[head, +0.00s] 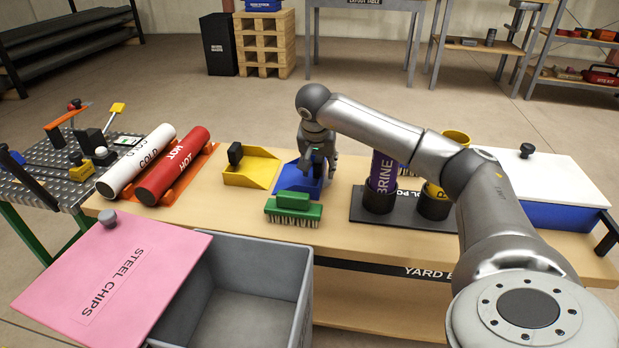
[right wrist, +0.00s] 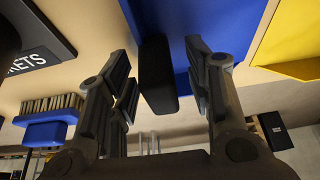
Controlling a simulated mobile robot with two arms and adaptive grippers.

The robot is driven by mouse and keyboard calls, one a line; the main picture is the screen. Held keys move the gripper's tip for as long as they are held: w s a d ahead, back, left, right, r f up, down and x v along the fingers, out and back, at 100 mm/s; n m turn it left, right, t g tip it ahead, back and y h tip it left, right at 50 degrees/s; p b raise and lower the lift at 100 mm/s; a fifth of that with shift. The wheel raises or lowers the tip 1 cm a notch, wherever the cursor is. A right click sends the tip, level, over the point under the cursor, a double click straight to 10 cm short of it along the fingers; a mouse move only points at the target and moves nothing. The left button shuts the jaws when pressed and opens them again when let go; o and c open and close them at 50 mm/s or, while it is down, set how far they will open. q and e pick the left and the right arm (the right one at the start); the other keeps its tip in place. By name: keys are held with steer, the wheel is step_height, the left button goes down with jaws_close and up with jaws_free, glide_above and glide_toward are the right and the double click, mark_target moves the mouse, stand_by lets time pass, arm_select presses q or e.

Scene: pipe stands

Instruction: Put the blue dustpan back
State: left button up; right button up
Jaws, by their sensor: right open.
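The blue dustpan (head: 292,180) lies on the wooden bench, beside the yellow dustpan (head: 250,170) and behind a green brush (head: 293,209). My right gripper (head: 317,172) is over the blue dustpan and hides part of it. In the right wrist view, the blue pan (right wrist: 185,18) fills the top middle. Its black handle (right wrist: 156,75) lies between the two spread fingers of my right gripper (right wrist: 157,62), with a gap visible on each side. The yellow dustpan also shows at the right edge of that view (right wrist: 295,40). My left gripper is not in view.
Red and white pipes (head: 174,165) lie on a rack at left. Purple (head: 382,170) and yellow pipes stand in a black holder at right. A grey bin (head: 255,275) with a pink lid (head: 105,275) is in front. A blue brush (right wrist: 45,132) is near the gripper.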

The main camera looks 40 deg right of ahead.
jaws_close()
stand_by(0.4)
